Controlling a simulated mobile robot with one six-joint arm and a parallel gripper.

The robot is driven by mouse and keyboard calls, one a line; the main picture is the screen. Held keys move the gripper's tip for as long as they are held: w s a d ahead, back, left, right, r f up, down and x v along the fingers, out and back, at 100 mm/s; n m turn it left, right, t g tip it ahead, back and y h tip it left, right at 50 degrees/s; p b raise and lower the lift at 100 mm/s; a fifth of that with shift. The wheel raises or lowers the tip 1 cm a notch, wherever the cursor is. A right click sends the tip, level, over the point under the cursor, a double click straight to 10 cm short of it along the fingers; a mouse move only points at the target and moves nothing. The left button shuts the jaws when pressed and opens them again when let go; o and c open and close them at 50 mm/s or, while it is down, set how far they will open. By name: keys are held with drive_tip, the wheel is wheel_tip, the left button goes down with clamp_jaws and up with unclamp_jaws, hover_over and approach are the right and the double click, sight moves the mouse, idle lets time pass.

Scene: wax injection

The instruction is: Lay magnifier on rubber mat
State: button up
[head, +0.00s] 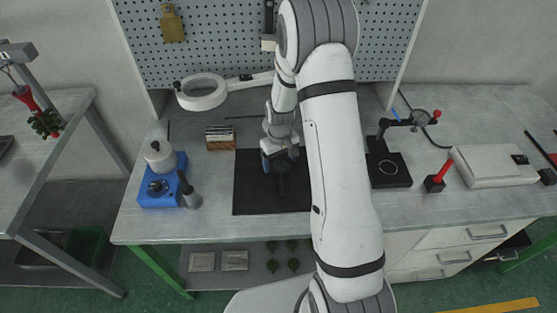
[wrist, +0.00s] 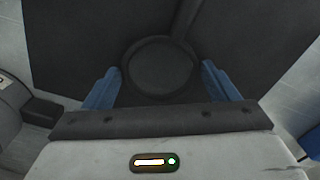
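The black rubber mat (head: 248,196) lies on the bench in front of the pegboard and fills much of the wrist view (wrist: 70,45). The magnifier (wrist: 160,65) is dark and round, with a handle running up and to the right in the wrist view. It shows over the mat, hard to make out against the black. My gripper (head: 279,158) is low over the mat's far part, pointing down. In the wrist view its blue fingers (wrist: 162,80) stand apart on either side of the round head, very close to its rim. I cannot tell whether they touch it.
A blue device with a white pot (head: 160,180) stands left of the mat. A small block stack (head: 220,138) and a white ring lamp (head: 202,92) are behind it. A black stand (head: 388,170) is to the right. My arm hides the mat's right side.

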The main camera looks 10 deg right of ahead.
sight(280, 165)
drive_tip(key=o, duration=0.3)
wheel_tip(280, 165, up, 12)
drive_tip(key=r, duration=0.1)
drive_tip(key=s+r+m+t, duration=0.1)
drive_tip(key=s+r, duration=0.3)
drive_tip(key=s, duration=0.4)
drive_tip(key=s+a+r+m+t, duration=0.1)
drive_tip(key=s+r, duration=0.4)
drive_tip(key=s, duration=0.3)
drive_tip(key=s+r+m+t, duration=0.1)
drive_tip(key=s+r, duration=0.3)
drive_tip(key=s, duration=0.4)
drive_tip(key=shift+s+a+r+b, duration=0.15)
drive_tip(key=shift+s+r+b, duration=0.15)
drive_tip(key=shift+r+b, duration=0.1)
